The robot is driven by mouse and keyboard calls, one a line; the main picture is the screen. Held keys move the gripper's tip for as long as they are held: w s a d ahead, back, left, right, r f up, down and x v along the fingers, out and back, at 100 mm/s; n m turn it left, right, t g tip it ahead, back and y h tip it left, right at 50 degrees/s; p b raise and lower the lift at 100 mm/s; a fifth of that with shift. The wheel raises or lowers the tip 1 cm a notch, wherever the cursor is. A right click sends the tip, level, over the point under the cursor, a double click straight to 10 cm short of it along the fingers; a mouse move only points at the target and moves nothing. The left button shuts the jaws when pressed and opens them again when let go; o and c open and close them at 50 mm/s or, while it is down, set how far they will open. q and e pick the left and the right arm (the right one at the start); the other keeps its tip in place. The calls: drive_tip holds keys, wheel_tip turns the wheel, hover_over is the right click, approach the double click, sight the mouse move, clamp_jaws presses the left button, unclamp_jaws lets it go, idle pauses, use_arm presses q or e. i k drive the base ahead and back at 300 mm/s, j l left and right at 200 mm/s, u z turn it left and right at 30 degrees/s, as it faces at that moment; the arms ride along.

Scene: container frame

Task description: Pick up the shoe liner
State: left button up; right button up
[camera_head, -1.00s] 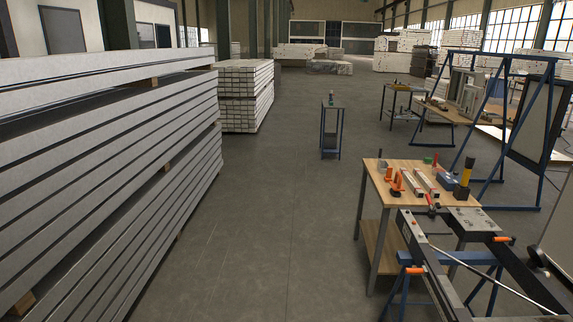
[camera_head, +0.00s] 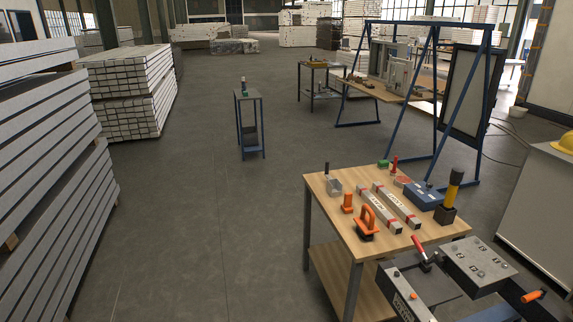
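I cannot tell with certainty which thing is the shoe liner. A wooden-topped work table (camera_head: 325,203) stands at the lower right with several tools on it. Two pale bars with red marks, a left bar (camera_head: 378,208) and a right bar (camera_head: 399,206), lie side by side in its middle. An orange-handled tool (camera_head: 372,218) and a smaller orange piece (camera_head: 347,203) lie left of them. A blue box (camera_head: 425,196) and a black-and-yellow tool (camera_head: 451,196) are on the right. Neither of my grippers is in view.
A dark metal fixture (camera_head: 478,264) stands in front of the table. Stacked pale beams (camera_head: 50,170) line the left. A small blue stand (camera_head: 250,122) and a blue frame (camera_head: 428,100) are farther back. The grey floor (camera_head: 190,215) left of the table is open.

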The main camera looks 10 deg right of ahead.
sight(346, 209)
drive_tip(key=i+z, duration=0.1)
drive_tip(key=i, duration=0.9)
drive_tip(key=i+j+z, duration=0.1)
drive_tip(key=i, duration=0.9)
drive_tip(key=i+z, duration=0.25)
drive_tip(key=z, duration=0.15)
drive_tip(key=i+j+z, duration=0.1)
drive_tip(key=i+z, duration=0.15)
drive_tip(key=z, duration=0.15)
drive_tip(key=i+j+z, duration=0.15)
drive_tip(key=z, duration=0.25)
drive_tip(key=i+j+z, duration=0.25)
drive_tip(key=z, duration=0.15)
drive_tip(key=i+j+z, duration=0.2)
drive_tip(key=z, duration=0.2)
drive_tip(key=i+j+z, duration=0.25)
drive_tip(key=z, duration=0.15)
drive_tip(key=i+j+z, duration=0.2)
drive_tip(key=j+z, duration=0.2)
